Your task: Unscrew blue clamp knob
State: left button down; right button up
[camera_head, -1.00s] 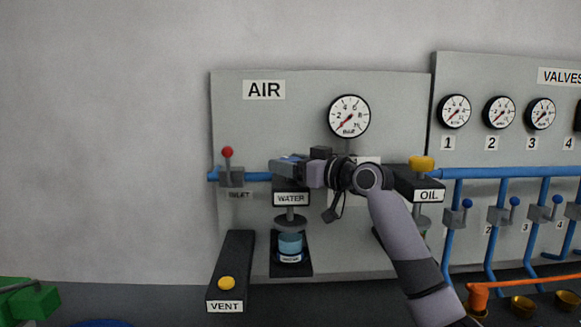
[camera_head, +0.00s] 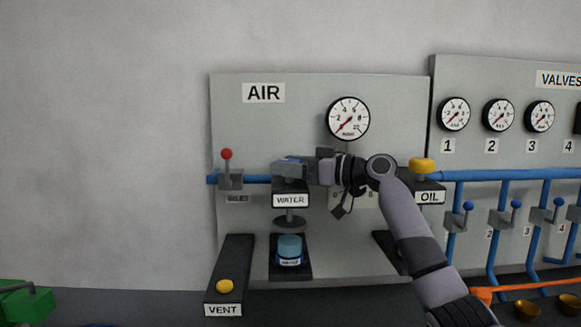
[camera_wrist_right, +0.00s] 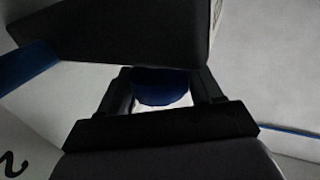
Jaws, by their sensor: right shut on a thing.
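The blue clamp knob (camera_wrist_right: 160,87) shows in the right wrist view between the two dark fingers of my right gripper (camera_wrist_right: 163,92). In the head view my right gripper (camera_head: 288,167) is at the top of the block labelled WATER (camera_head: 291,200), shut on the knob. There the gripper mostly hides the knob. Below the block is a grey disc (camera_head: 290,223), with a blue-topped WATER cup (camera_head: 289,247) under it, apart from it. My left gripper is not in view.
A red-tipped INLET lever (camera_head: 228,171) stands left of the gripper on the blue pipe. A pressure gauge (camera_head: 348,118) is above my right forearm. The OIL block (camera_head: 429,196) with a yellow knob (camera_head: 422,165) is to the right. A VENT block (camera_head: 228,285) lies lower left.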

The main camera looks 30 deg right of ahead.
jog(key=o, duration=1)
jog(key=shift+s+d+f, duration=0.1)
jog(key=shift+s+d, duration=0.1)
jog(key=shift+s, duration=0.05)
jog(key=shift+b+v, duration=1.25)
jog(key=shift+v, duration=2)
